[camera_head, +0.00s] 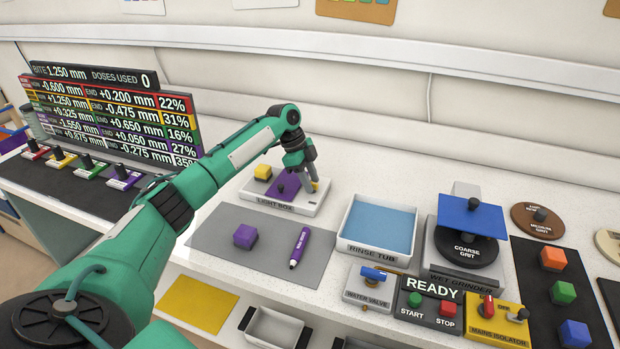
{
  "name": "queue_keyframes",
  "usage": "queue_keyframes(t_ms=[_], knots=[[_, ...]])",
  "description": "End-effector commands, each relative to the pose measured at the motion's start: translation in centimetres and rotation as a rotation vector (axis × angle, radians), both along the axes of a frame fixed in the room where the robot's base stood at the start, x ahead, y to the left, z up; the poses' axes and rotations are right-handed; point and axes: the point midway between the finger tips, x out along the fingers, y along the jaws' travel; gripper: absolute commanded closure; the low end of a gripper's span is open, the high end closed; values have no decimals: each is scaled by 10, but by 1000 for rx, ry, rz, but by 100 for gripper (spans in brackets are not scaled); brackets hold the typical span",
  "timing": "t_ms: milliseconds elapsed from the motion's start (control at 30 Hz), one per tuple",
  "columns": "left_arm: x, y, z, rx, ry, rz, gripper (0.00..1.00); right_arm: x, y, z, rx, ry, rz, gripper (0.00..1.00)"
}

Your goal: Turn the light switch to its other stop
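The white light box (308,206) stands on the counter at the back middle. A small yellow bit shows beside the fingers. The light switch is not clearly visible and may be hidden behind the fingers. I cannot tell whether the fingers touch anything or how far apart they are. My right gripper is not in view.
A grey mat (225,225) holds a purple cube (245,237) and a purple pen (300,248). The rinse tub (376,252), wet grinder (440,258), water valve (369,288) and yellow main isolator (488,325) stand to the right. A readout board (110,115) stands at the left.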

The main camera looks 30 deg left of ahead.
Motion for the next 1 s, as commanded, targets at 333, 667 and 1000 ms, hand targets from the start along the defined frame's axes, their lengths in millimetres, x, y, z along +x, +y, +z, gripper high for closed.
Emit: queue_keyframes(t_ms=[333, 667, 1000], knots=[[0, 0, 0, 0, 1, 0, 100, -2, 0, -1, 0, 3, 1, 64], [-1, 0, 3, -1, 1, 38, 100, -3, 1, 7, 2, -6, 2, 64], [-2, -2, 7, -2, 1, 259, 100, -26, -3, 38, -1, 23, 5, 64]])
